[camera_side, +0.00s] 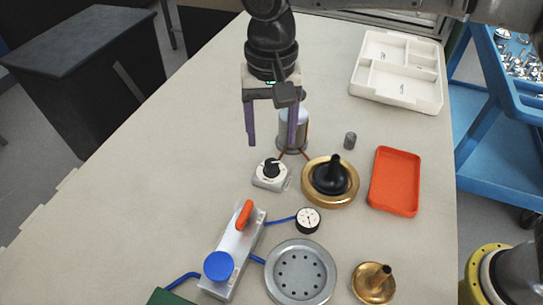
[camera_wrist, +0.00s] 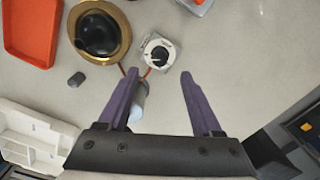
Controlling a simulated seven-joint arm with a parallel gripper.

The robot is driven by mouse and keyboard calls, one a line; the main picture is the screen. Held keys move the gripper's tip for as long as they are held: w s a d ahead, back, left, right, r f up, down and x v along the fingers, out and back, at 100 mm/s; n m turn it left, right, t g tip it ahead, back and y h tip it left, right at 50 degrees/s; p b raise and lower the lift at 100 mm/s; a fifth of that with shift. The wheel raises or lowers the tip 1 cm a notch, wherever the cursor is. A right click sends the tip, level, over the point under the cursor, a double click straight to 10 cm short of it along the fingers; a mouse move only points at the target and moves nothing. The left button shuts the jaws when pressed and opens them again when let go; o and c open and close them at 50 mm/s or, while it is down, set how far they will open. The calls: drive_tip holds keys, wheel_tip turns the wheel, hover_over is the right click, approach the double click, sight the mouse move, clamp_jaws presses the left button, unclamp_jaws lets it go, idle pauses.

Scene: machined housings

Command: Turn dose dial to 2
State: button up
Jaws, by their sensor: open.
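The dose dial (camera_side: 271,170) is a black knob on a small white box with markings, standing on the table. In the wrist view the dial (camera_wrist: 159,54) lies ahead of my fingertips, slightly left of the middle between them. The dial's numbers are too small to read. My gripper (camera_side: 270,143) has two purple fingers spread apart with nothing between them. It hangs above and behind the dial, touching nothing that I can make out. In the wrist view my gripper (camera_wrist: 158,74) also shows open.
A grey-white cylinder (camera_side: 293,132) with red leads stands close behind the dial. A brass ring with a black funnel (camera_side: 331,178) is right of it. A manifold with an orange lever (camera_side: 245,214) is in front. An orange tray (camera_side: 396,181) lies right. The table's left is clear.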

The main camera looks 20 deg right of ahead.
sight(272, 163)
wheel_tip(272, 163, down, 7)
drive_tip(key=shift+f, duration=0.15)
drive_tip(key=shift+c, duration=0.2)
clamp_jaws()
idle(0.3)
